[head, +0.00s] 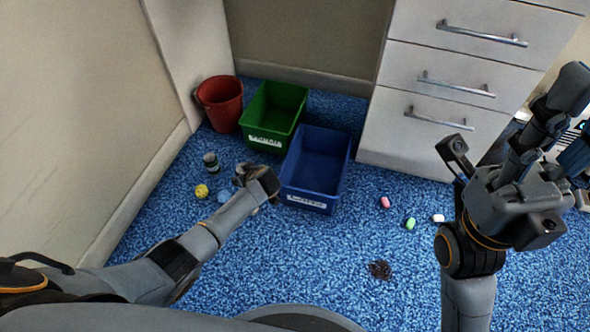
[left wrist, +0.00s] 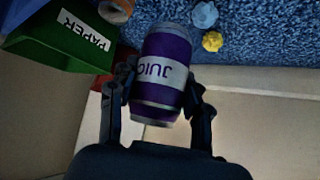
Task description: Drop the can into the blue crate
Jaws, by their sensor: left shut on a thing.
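My left gripper (left wrist: 158,100) is shut on a purple can (left wrist: 166,70) with a white band reading "JUIC", seen in the left wrist view. In the head view my left gripper (head: 262,190) is just left of the blue crate (head: 318,165), near its front left corner. The can is mostly hidden there by the gripper. The blue crate stands on the carpet, looks empty, and has a white label on its front that I cannot read. My right gripper (head: 508,125) is raised at the right, open and empty.
A green crate (head: 262,125), labelled "PAPER" in the left wrist view (left wrist: 60,45), and a red bin (head: 220,108) stand behind. A small jar-like thing (head: 211,163), a yellow ball (head: 201,191) and several small items lie on the carpet. White drawers (head: 430,95) stand back right.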

